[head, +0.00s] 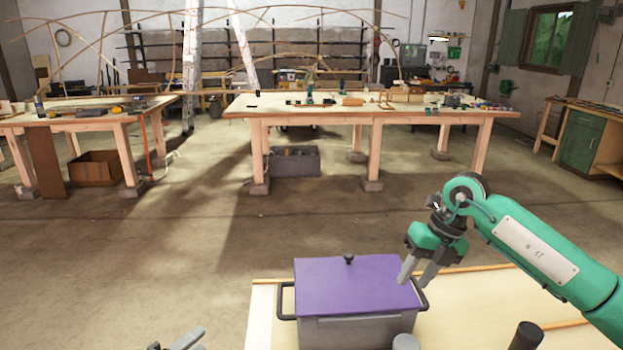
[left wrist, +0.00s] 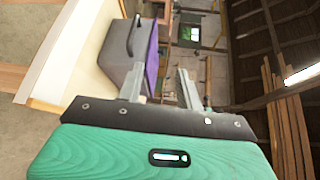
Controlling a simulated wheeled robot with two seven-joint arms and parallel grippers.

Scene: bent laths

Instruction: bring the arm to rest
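A grey box (head: 358,333) with a purple lid (head: 345,285) stands on the pale table at the front. The lid lies on top and has a black knob (head: 348,259). Dark handles show at the left and right sides. My right gripper (head: 413,280) is above the box's right end, by the right handle, its fingers apart with nothing between them. My left gripper (head: 175,342) is low at the left of the head view, partly cut off, away from the box. In the left wrist view its fingers (left wrist: 160,88) are apart and empty, with the box (left wrist: 118,42) beyond.
The pale table (head: 470,315) has a raised wooden edge. A grey cylinder (head: 405,342) stands in front of the box and a black cylinder (head: 526,336) to the right. Workbenches (head: 370,108) with tools stand far behind, across open floor (head: 220,240).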

